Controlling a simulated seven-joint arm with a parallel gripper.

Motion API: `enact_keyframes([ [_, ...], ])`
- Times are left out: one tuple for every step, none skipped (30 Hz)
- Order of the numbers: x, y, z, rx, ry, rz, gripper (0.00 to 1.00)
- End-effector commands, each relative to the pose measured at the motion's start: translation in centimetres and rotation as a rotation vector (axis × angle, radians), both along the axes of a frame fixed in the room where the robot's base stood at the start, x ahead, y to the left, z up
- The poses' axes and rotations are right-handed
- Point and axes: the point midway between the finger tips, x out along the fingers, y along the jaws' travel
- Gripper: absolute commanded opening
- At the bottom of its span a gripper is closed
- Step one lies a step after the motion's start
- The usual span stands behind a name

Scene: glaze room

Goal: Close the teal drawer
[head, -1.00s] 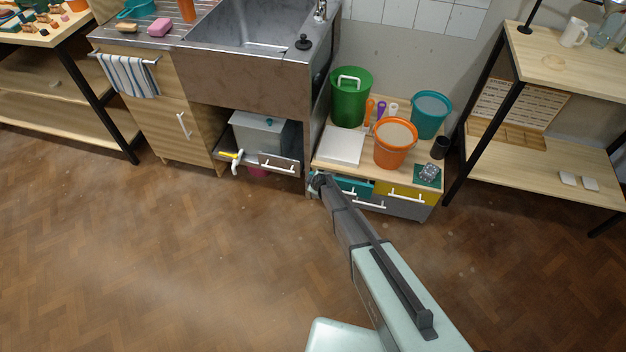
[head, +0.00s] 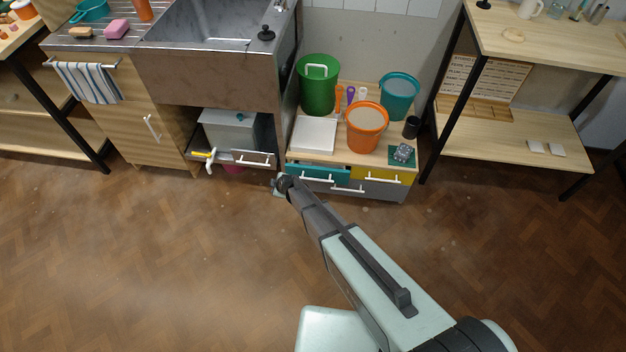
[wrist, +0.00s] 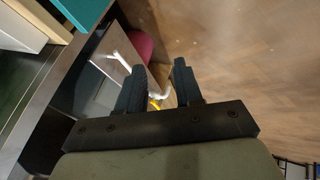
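The teal drawer (head: 330,175) is the upper left drawer of the low wooden cabinet, with a white bar handle on its front. A teal panel (wrist: 84,10), probably this drawer, shows at the top left of that view, away from the fingers.
The yellow drawer (head: 398,174) is beside the teal one, with a grey drawer (head: 375,190) below. Buckets, including an orange one (head: 367,128), stand on top. Left, under the sink, is an open compartment with a grey box (head: 228,130) and white pipe. The floor (head: 150,260) in front is clear.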

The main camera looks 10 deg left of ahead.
Motion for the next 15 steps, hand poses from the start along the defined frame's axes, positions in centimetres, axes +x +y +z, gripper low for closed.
enact_keyframes([
  [-0.7,1.0,-0.8,-0.004,0.006,0.016,0.35],
  [-1.1,1.5,-1.3,-0.005,0.009,0.024,0.35],
  [-1.6,2.2,-1.8,-0.008,0.012,0.034,0.35],
  [-1.9,2.7,-2.2,-0.01,0.015,0.042,0.35],
  [-2.2,3.1,-2.6,-0.012,0.017,0.049,0.35],
  [-2.6,3.8,-3.2,-0.017,0.02,0.062,0.35],
  [-2.9,4.2,-3.7,-0.023,0.02,0.072,0.35],
  [-3.2,4.6,-4.2,-0.03,0.018,0.084,0.35],
  [-3.6,5.2,-4.8,-0.043,0.016,0.102,0.35],
  [-3.9,5.6,-5.4,-0.054,0.013,0.118,0.35],
  [-4.1,6.0,-6.0,-0.067,0.008,0.135,0.35],
  [-4.4,6.4,-6.7,-0.087,0.0,0.16,0.35],
  [-4.7,6.8,-7.3,-0.104,-0.005,0.181,0.35],
  [-4.9,7.1,-7.9,-0.123,-0.01,0.202,0.35],
  [-5.2,7.4,-8.6,-0.147,-0.016,0.228,0.35],
])
